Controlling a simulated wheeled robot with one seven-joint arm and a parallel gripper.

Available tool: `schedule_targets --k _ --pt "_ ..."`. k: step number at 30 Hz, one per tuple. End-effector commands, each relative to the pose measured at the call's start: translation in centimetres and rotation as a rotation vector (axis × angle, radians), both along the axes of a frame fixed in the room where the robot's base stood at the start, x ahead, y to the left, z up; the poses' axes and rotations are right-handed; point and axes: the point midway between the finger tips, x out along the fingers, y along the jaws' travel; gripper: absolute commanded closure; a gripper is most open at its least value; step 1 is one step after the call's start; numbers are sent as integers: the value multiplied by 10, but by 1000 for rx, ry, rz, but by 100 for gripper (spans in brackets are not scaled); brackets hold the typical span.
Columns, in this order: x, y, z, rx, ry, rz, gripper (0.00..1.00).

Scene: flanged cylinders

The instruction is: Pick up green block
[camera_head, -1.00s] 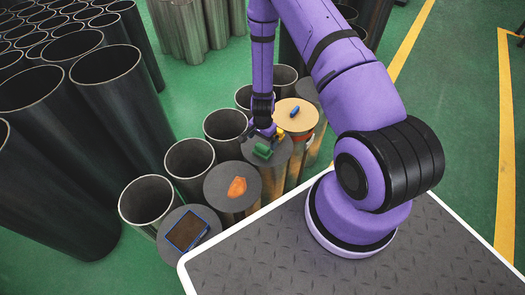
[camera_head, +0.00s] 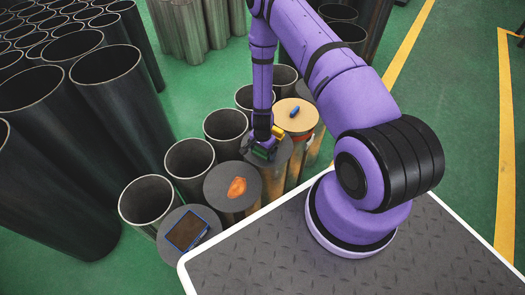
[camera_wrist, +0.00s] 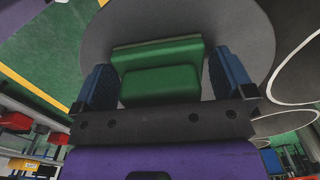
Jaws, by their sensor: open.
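The green block (camera_wrist: 160,70) lies on the grey top of a cylinder (camera_wrist: 235,32), as the wrist view shows. My gripper (camera_wrist: 160,85) is open. Its two blue fingers stand on either side of the block, with small gaps visible. In the head view my gripper (camera_head: 262,148) is down at the cylinder top and hides most of the green block (camera_head: 262,154). A yellow thing (camera_head: 278,131) is beside my gripper.
An orange lump (camera_head: 237,187) lies on the cylinder to the front left. A blue object (camera_head: 295,111) rests on a tan top (camera_head: 296,120). Open hollow cylinders (camera_head: 226,127) stand close behind.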

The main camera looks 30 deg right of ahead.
Motion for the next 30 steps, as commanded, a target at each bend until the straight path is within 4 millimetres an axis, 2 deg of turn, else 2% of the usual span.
schedule_targets --k 1,2,6,7,19,28,30 --pt "0 0 0 0 0 0 0" --pt "0 0 0 0 0 0 5" --pt "0 0 0 0 0 0 37" --pt "0 0 0 0 0 0 42" --pt "1 0 5 -1 -1 0 42" --pt "1 0 36 -1 -1 1 42" --pt "-11 8 37 2 3 0 42"
